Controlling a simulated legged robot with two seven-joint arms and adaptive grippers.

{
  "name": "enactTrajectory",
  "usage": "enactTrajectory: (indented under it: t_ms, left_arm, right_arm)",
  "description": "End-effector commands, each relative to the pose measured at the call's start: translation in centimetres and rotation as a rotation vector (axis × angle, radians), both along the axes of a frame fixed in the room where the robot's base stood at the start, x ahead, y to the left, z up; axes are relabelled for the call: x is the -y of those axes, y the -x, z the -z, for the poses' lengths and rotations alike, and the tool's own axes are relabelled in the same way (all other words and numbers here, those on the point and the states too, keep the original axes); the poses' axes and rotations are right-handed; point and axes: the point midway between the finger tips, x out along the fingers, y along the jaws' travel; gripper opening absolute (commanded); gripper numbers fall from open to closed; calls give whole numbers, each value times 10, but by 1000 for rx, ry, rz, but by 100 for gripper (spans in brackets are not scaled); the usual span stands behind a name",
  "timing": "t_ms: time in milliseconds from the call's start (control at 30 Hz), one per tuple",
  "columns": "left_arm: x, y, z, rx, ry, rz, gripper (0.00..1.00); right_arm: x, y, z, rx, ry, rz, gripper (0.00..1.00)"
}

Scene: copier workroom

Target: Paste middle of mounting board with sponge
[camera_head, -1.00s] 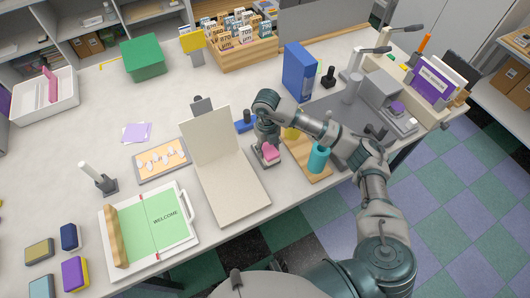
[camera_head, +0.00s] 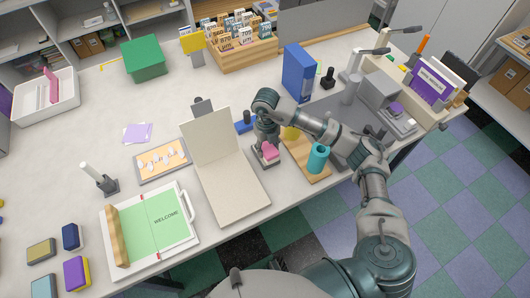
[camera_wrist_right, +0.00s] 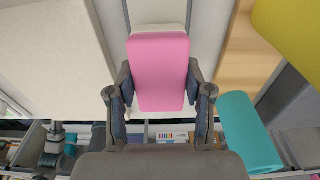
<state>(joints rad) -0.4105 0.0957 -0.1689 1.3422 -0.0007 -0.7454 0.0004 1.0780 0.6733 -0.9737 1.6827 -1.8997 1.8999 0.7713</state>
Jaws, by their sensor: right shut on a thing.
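The mounting board (camera_head: 234,191) is a cream folded panel on the table, its back half (camera_head: 209,134) standing up and its front half lying flat. It also shows at the left of the right wrist view (camera_wrist_right: 45,55). A pink sponge (camera_head: 268,151) is in my right gripper (camera_head: 267,155), just right of the board and apart from it. In the right wrist view the pink sponge (camera_wrist_right: 160,70) sits between the two fingers (camera_wrist_right: 160,88), with a pale layer at its far end. My left gripper is not in view.
A wooden board (camera_head: 312,174) with a teal cylinder (camera_head: 318,158) and a yellow object (camera_head: 291,132) stands right of the gripper. A blue binder (camera_head: 299,72) is behind. A tray with a green WELCOME sheet (camera_head: 164,216) lies left of the mounting board.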

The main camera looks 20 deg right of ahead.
Motion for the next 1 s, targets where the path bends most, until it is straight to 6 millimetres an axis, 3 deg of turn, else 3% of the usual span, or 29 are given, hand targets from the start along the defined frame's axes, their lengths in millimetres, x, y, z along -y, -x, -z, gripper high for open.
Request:
enactTrajectory:
  t_ms: [100,500,1000]
  left_arm:
    - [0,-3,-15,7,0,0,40]
    - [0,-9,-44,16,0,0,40]
    - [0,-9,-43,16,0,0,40]
  right_arm:
    - [0,0,-19,4,1,1,23]
    - [0,-1,-60,3,0,1,23]
    - [0,0,-60,2,0,1,23]
